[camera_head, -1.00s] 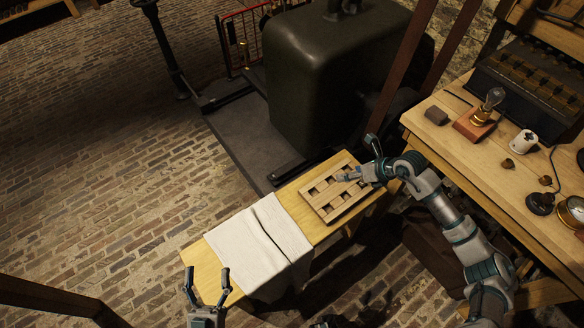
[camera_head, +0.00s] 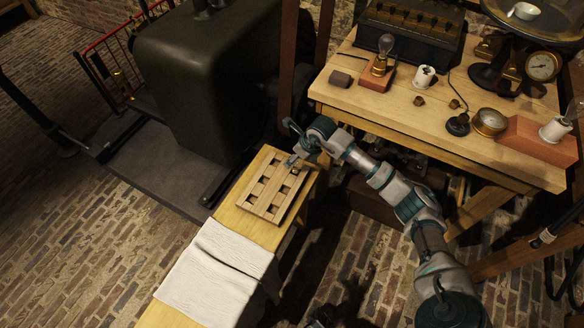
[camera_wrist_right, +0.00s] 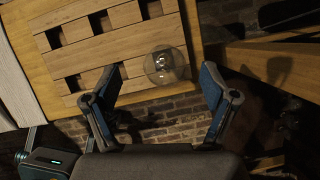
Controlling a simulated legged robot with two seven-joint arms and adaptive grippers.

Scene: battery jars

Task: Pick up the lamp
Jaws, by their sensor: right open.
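A clear round glass bulb (camera_wrist_right: 166,66), which looks like the lamp, shows in the right wrist view at the edge of the slatted wooden rack (camera_wrist_right: 104,48). My right gripper (camera_wrist_right: 160,72) is open, with one finger on each side of the bulb in that view. I cannot tell whether the fingers touch it. In the head view my right gripper (camera_head: 288,143) is over the far right edge of the rack (camera_head: 262,190); the bulb there is not clear. Another lamp (camera_head: 384,52) stands upright on a red wooden block on the workbench. My left gripper is out of view.
The rack lies on a narrow wooden bench (camera_head: 240,228) with a white cloth (camera_head: 208,282). A large dark green tank (camera_head: 205,85) stands behind the rack.

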